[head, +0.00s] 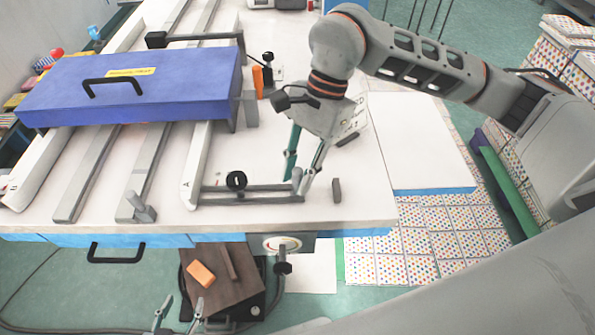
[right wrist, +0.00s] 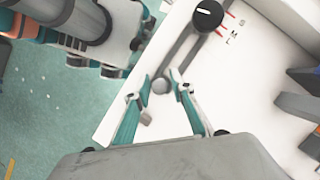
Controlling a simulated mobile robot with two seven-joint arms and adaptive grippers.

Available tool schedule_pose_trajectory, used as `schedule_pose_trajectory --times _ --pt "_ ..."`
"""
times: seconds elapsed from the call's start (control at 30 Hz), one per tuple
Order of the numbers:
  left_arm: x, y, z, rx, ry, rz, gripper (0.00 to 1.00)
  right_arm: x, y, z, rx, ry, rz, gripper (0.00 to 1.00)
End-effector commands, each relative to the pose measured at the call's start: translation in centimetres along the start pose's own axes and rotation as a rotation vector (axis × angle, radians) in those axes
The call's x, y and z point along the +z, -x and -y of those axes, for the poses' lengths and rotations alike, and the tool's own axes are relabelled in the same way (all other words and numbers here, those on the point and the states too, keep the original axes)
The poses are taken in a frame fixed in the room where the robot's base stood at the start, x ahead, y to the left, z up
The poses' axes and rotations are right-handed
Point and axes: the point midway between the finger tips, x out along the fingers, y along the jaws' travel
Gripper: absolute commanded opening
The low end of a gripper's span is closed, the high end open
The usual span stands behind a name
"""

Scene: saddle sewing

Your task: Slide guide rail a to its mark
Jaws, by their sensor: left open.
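A long white rail (head: 196,165) with a small letter A at its near end lies on the table. A grey bar (head: 262,198) runs right from that end, with a black round knob (head: 236,181); the knob also shows in the right wrist view (right wrist: 208,14). Red marks with letters (right wrist: 230,27) lie beside the knob. At the bar's right end stands a small grey round-topped peg (right wrist: 160,86). My right gripper (head: 298,178) is over this end, fingers apart on either side of the peg; contact is unclear. My left gripper (head: 179,312) is open and empty, below the table's front edge.
A blue lidded box (head: 130,88) with a black handle lies across several rails. An orange block (head: 257,80) and a small dark block (head: 337,190) stand on the table. A brown board (head: 222,275) with another orange block sits below the front edge. The table's right part is mostly clear.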

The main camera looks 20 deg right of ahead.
Motion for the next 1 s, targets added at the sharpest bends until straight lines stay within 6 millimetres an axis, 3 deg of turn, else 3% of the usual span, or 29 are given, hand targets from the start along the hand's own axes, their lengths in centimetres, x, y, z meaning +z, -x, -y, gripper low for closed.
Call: schedule_pose_trajectory --times 0.07,0.73,0.77,0.8,0.83,1.0 --pt "-0.1 0.0 0.0 0.0 0.0 -0.001 0.46 0.0 0.0 0.0 0.0 0.0 0.0 0.0" --pt "-0.1 -0.1 0.1 -0.003 -0.005 -0.005 0.46 1.0 -0.3 1.1 0.0 0.0 0.001 0.0" --pt "-0.1 -0.1 0.1 -0.003 -0.005 -0.005 0.46 1.0 -0.3 1.1 0.0 0.0 0.001 0.17" --pt "-0.1 -0.1 0.1 -0.003 -0.005 -0.005 0.46 1.0 -0.3 1.1 0.0 0.0 0.001 0.28" --pt "-0.1 -0.1 0.1 -0.003 -0.005 -0.005 0.46 1.0 -0.3 1.1 0.0 0.0 0.001 0.32" --pt "-0.1 -0.1 0.1 -0.003 -0.005 -0.006 0.46 1.0 -0.3 1.1 0.0 0.0 0.0 0.32"
